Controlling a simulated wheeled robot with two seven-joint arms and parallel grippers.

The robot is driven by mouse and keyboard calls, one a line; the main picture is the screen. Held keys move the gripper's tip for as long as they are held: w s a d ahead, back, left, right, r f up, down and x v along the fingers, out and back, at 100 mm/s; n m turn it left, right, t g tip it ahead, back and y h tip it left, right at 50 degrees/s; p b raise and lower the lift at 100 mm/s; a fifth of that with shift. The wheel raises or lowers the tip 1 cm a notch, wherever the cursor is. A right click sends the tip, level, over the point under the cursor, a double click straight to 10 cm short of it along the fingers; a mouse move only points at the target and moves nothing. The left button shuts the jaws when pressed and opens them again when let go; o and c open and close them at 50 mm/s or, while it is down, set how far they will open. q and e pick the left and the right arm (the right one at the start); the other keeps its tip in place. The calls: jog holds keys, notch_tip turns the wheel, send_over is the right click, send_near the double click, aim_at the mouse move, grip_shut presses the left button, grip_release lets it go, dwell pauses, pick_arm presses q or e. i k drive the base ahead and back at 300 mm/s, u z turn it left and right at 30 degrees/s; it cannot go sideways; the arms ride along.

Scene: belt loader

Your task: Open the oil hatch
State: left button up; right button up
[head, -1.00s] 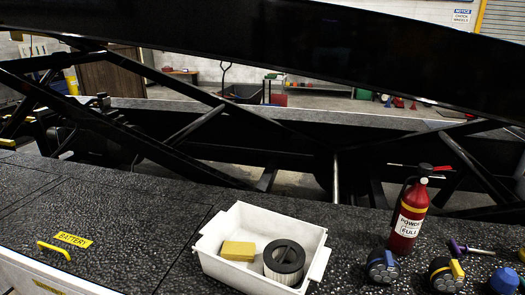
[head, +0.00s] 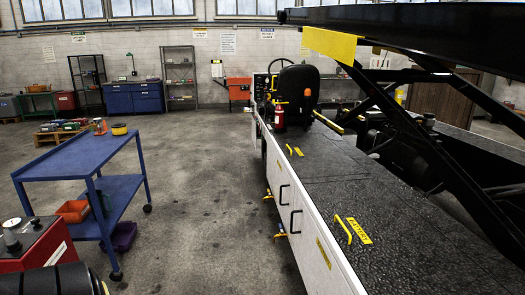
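The belt loader's black textured deck (head: 390,240) runs along the right side of the head view. A yellow handle (head: 343,230) stands on it beside a yellow label (head: 359,231) that reads as battery. Farther along the deck is another yellow handle (head: 289,149) with a small yellow label (head: 298,152), too small to read. I cannot tell which hatch is the oil hatch. The hatch panels I can see lie flat with the deck. Neither of my grippers shows.
A blue cart (head: 80,160) stands at the left, with a red box (head: 40,245) in front of it. The driver seat (head: 298,88) and a red extinguisher (head: 279,117) are at the deck's far end. Open floor (head: 200,180) lies between cart and loader.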

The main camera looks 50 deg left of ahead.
aim_at(313, 155)
jog(key=u, duration=1.9)
jog(key=i, duration=1.8)
jog(key=u, duration=0.55)
jog(key=i, duration=2.05)
jog(key=z, duration=0.65)
jog(key=i, duration=1.4)
jog(key=z, duration=1.8)
jog(key=i, duration=0.7)
jog(key=z, duration=0.5)
